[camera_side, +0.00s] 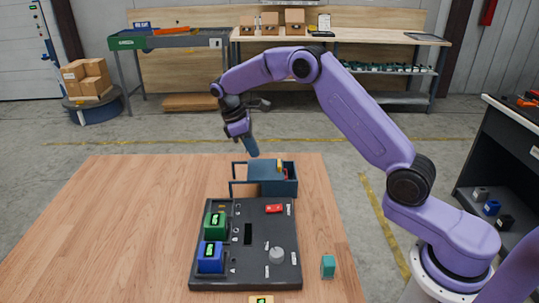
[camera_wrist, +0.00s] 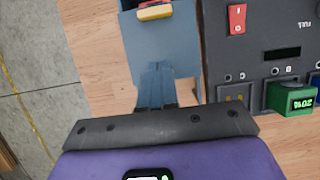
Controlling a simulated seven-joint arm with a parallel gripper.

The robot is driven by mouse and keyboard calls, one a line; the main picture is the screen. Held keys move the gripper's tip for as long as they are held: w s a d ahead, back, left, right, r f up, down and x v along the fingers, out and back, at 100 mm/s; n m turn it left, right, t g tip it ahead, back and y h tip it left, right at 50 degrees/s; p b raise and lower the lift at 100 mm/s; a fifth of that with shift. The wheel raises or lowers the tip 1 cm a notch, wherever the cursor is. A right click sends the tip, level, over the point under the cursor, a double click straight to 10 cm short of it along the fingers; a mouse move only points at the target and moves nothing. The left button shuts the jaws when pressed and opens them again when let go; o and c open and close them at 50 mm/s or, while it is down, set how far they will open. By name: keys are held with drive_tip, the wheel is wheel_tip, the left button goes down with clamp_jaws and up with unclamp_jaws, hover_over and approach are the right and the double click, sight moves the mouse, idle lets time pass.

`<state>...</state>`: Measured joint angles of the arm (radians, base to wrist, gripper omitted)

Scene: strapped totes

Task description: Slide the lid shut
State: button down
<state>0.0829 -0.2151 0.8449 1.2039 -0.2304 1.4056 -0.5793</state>
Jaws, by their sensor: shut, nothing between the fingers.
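A dark blue box (camera_side: 290,187) stands on the wooden table behind the black panel, with thin rails reaching out to its left. Its flat blue lid (camera_side: 265,172) lies on top, with a yellow handle (camera_side: 280,166) near its right end. In the wrist view the lid (camera_wrist: 178,45) and the yellow handle (camera_wrist: 154,12) are ahead of my fingers. My gripper (camera_side: 254,153) is shut and empty, pointing down just above the lid's far left part. In the wrist view my gripper (camera_wrist: 157,68) overlaps the lid; I cannot tell if it touches. The box's inside is mostly hidden.
A black panel (camera_side: 262,255) in front of the box bears a green block (camera_side: 214,225), a blue block (camera_side: 210,258), a red switch (camera_side: 274,208) and a grey knob (camera_side: 277,254). A teal block (camera_side: 328,266) stands to its right. The table's left side is clear.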

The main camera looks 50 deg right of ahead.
sight(276, 168)
drive_tip(key=shift+s+d+f, duration=0.45)
drive_tip(key=shift+f, duration=0.15)
drive_tip(key=shift+s+d+f, duration=0.45)
drive_tip(key=shift+f, duration=0.15)
drive_tip(key=shift+s+d, duration=0.85)
drive_tip(key=shift+s+d, duration=1.8)
drive_tip(key=shift+a, duration=0.1)
